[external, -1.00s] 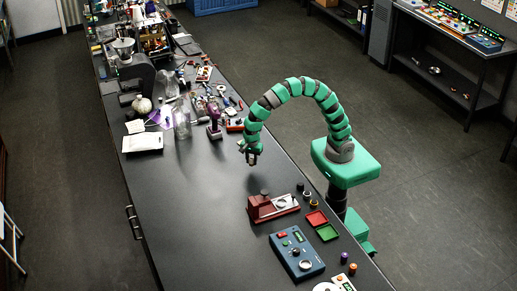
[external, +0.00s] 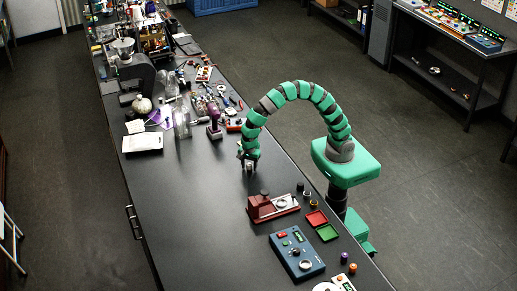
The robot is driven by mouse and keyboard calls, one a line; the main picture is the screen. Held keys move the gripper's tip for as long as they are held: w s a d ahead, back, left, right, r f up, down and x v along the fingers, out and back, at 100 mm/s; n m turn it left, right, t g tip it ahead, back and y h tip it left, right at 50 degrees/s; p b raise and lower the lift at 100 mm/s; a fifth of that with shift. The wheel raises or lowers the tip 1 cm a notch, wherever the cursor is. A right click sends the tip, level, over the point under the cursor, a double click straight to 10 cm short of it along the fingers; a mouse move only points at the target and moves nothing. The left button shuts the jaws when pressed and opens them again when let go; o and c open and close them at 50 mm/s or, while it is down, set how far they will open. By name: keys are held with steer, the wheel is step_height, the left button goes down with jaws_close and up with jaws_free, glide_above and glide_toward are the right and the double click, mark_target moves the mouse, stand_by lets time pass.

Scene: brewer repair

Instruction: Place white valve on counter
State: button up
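My gripper (external: 249,161) points down low over the black counter (external: 205,215), at the bench's right side and behind the red fixture. A small pale piece, which looks like the white valve (external: 249,168), shows at the fingertips, at or just above the counter surface. The fingers partly hide it. At this size I cannot tell whether they grip it or stand open around it, nor whether it touches the counter.
A red fixture (external: 262,208) stands in front of my gripper. Red (external: 317,218) and green (external: 327,232) trays and a blue control box (external: 297,254) are nearer. A glass jar (external: 181,122) and tools stand behind. The counter to the left is clear.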

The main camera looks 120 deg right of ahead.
mark_target(249, 164)
step_height(249, 164, up, 12)
steer(key=shift+r, duration=0.15)
stand_by(0.7)
